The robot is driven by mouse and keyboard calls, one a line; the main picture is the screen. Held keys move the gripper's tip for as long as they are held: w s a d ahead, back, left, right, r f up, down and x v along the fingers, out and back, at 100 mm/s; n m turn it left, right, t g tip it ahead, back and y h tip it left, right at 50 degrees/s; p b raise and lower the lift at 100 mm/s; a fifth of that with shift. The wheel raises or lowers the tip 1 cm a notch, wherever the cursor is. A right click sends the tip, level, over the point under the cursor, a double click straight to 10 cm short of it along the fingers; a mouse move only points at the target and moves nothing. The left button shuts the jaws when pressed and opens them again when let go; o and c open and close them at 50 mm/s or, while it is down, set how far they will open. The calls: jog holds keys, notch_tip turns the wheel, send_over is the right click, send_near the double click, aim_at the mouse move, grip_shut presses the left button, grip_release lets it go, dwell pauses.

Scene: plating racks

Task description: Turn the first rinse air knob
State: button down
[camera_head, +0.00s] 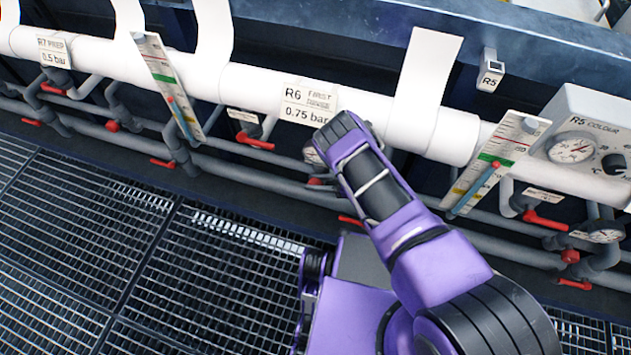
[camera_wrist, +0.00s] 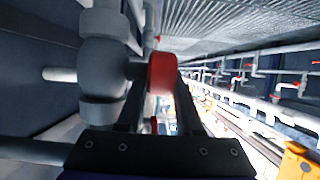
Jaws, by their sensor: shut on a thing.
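The R6 FIRST label (camera_head: 308,103), reading 0.75 bar, is on the white pipe in the head view. My arm reaches to just below it and hides my gripper there. In the wrist view, my gripper (camera_wrist: 160,90) is shut on a red knob (camera_wrist: 162,72), one dark finger on each side. The knob sits on a short stem from a grey valve body (camera_wrist: 103,68). In the head view a bit of red (camera_head: 316,181) shows beside my arm under the R6 label. I cannot tell how far the knob is turned.
Grey pipes with red handles (camera_head: 254,142) run under the white pipe (camera_head: 262,75). Sloping scale gauges (camera_head: 497,160) stand left and right of the arm. An R5 COLOUR box (camera_head: 590,140) is at the right. Open grating floor (camera_head: 80,240) lies in front.

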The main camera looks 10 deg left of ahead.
jog(key=shift+a+r+h+p, duration=0.15)
jog(key=shift+r+h+p, duration=0.15)
jog(key=shift+h+p, duration=0.3)
jog(key=shift+f+h+p, duration=0.35)
jog(key=shift+h, duration=0.55)
jog(key=c, duration=0.8)
grip_release()
jog(key=shift+c, duration=0.2)
jog(key=shift+f, duration=0.1)
